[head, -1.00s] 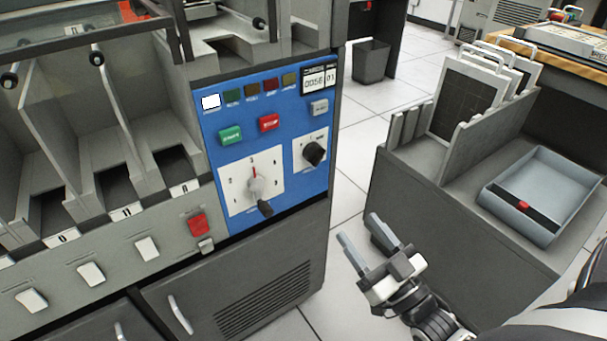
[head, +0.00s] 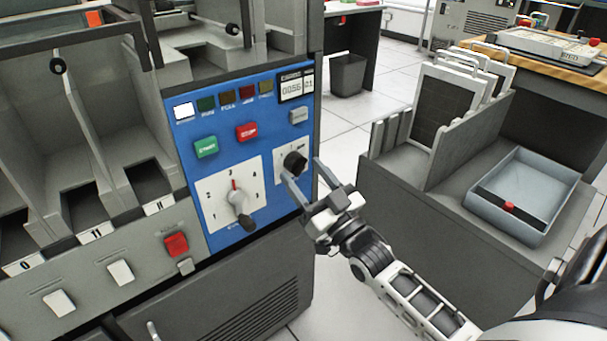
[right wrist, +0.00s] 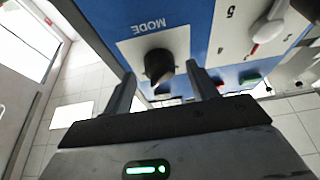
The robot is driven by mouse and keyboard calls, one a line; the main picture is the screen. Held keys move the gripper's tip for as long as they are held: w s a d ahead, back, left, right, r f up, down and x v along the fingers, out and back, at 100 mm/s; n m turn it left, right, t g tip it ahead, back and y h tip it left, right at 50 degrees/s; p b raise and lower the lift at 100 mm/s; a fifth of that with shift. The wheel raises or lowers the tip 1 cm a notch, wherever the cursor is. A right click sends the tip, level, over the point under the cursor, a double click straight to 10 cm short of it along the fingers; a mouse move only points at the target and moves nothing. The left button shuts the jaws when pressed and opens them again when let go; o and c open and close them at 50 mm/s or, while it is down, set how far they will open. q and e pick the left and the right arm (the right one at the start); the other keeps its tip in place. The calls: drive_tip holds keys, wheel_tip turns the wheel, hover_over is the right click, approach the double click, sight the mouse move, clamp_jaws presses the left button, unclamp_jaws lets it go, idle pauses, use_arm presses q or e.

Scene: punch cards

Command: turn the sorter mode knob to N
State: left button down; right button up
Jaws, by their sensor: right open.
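The mode knob (head: 294,162) is a black round knob on a white plate at the right of the blue sorter panel (head: 222,124). In the right wrist view the mode knob (right wrist: 158,65) sits under the upside-down word MODE, and its letter markings are not readable. My right gripper (head: 303,170) is open and empty, in front of the knob. In the wrist view its fingers (right wrist: 160,74) stand on either side of the knob, with gaps; whether they reach around it I cannot tell. My left gripper is not in view.
A larger numbered dial (head: 238,198) with a dark handle is left of the mode knob. Green (head: 206,147) and red (head: 247,132) buttons sit above it. A grey bench with an open tray (head: 520,202) stands at the right, with clear floor between.

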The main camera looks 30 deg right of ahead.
drive_tip(key=shift+w+r, duration=0.2)
drive_tip(key=shift+w, duration=0.3)
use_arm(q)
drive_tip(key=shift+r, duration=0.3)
use_arm(e)
drive_tip(key=c, duration=1)
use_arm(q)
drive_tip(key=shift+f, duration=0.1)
